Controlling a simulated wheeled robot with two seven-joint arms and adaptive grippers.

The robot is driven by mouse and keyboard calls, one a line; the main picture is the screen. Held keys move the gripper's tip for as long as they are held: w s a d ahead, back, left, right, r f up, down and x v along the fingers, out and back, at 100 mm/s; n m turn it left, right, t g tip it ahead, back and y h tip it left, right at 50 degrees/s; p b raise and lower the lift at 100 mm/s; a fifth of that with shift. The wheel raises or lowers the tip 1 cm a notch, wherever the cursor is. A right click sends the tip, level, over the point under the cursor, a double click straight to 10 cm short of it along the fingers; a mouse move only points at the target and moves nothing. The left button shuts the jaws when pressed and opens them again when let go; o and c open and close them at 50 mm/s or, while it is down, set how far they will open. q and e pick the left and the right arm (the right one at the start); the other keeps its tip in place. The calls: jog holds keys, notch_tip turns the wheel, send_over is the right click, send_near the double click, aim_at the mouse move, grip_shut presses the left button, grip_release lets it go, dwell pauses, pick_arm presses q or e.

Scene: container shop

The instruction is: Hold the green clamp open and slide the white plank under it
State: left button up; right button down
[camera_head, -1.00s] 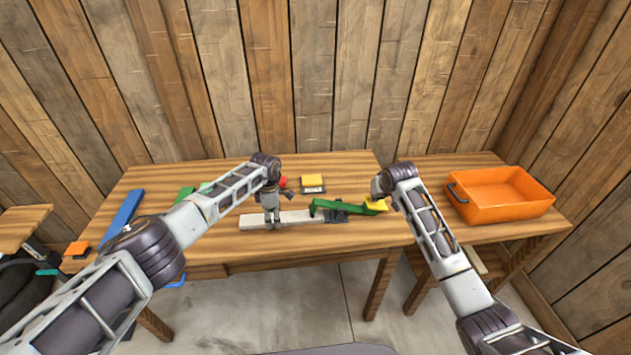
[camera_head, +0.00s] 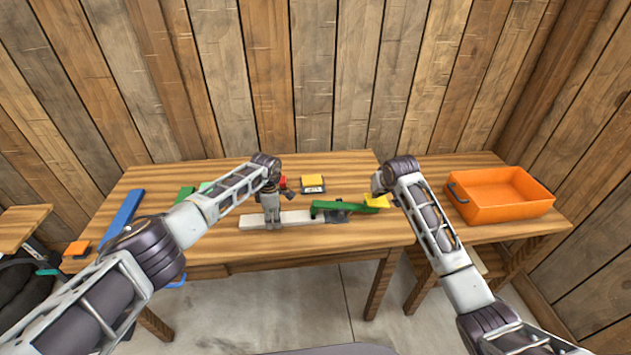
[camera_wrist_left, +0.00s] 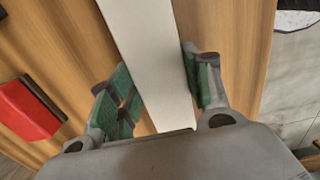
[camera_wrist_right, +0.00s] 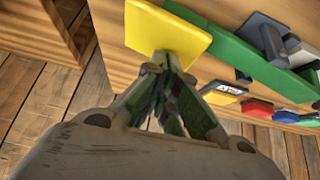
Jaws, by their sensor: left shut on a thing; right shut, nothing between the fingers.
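The white plank (camera_head: 300,217) lies along the table's front. My left gripper (camera_head: 273,226) is shut on it, with a finger on each side in the left wrist view (camera_wrist_left: 160,90). The plank's right end reaches the left end of the green clamp (camera_head: 335,206) and appears to lie beneath its tip; contact is hard to tell. The clamp's yellow pad (camera_head: 377,201) is at its right end. My right gripper (camera_wrist_right: 168,62) is shut and empty, its fingertips right by the yellow pad in the right wrist view; touching or not is unclear.
An orange bin (camera_head: 500,195) stands on the right table. A yellow-topped block (camera_head: 313,183) and a red block (camera_wrist_left: 30,108) lie behind the plank. A blue bar (camera_head: 122,215) lies at the left. The table behind the clamp is mostly clear.

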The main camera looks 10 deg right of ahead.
pick_arm(q)
jog(key=shift+d+r, duration=0.15)
jog(key=shift+d, duration=0.15)
pick_arm(e)
notch_tip(320, 180, up, 7)
dwell(1.1)
jog(key=shift+d+r, duration=0.1)
pick_arm(q)
jog(key=o, duration=1.2)
jog(key=shift+o, duration=0.2)
jog(key=shift+a, duration=0.1)
pick_arm(e)
jog(key=shift+d, duration=0.1)
pick_arm(q)
jog(key=shift+a, duration=0.1)
notch_tip(320, 180, up, 12)
dwell(0.4)
